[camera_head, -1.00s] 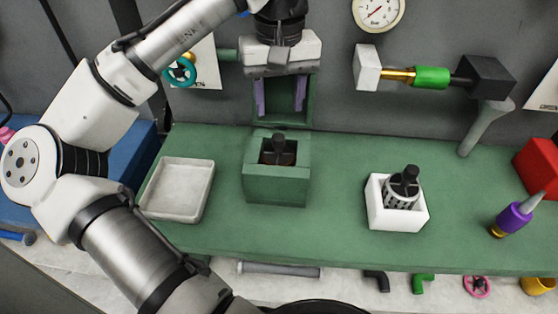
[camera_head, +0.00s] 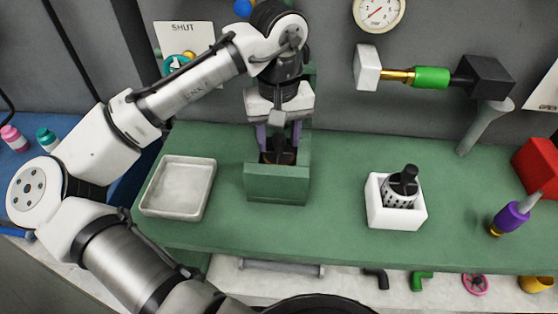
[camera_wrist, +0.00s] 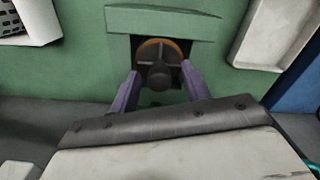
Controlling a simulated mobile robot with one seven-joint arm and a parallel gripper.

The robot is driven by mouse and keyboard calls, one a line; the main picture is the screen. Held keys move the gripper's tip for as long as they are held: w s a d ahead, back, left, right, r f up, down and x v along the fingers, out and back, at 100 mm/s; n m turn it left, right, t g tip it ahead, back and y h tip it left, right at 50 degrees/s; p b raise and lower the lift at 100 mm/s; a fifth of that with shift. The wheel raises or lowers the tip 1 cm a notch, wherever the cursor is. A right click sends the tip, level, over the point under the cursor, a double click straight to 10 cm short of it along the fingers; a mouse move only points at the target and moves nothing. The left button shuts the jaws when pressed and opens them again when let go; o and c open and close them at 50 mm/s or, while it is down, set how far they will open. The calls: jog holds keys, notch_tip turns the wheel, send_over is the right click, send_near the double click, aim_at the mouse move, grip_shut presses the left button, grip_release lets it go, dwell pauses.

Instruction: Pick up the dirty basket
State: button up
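The dirty basket, with a brown-orange rim and a dark knobbed handle, sits inside a green box (camera_head: 276,186). In the head view the basket (camera_head: 278,158) is mostly hidden by the box walls and my gripper. In the wrist view its round top (camera_wrist: 152,46) and dark handle show in the box opening. My gripper (camera_head: 283,148) points down over the box. Its two purple fingers stand apart on either side of the handle, also in the wrist view (camera_wrist: 161,76). They look open, with no clear contact on the handle.
A white box (camera_head: 396,216) holds a pale slotted basket (camera_head: 399,194) with a dark handle on the right. An empty whitish tray (camera_head: 180,186) lies on the left. A press with a green sleeve (camera_head: 431,77) is on the wall. The green bench between the boxes is clear.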

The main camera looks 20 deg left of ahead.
grip_shut()
jog(key=shift+r, duration=0.15)
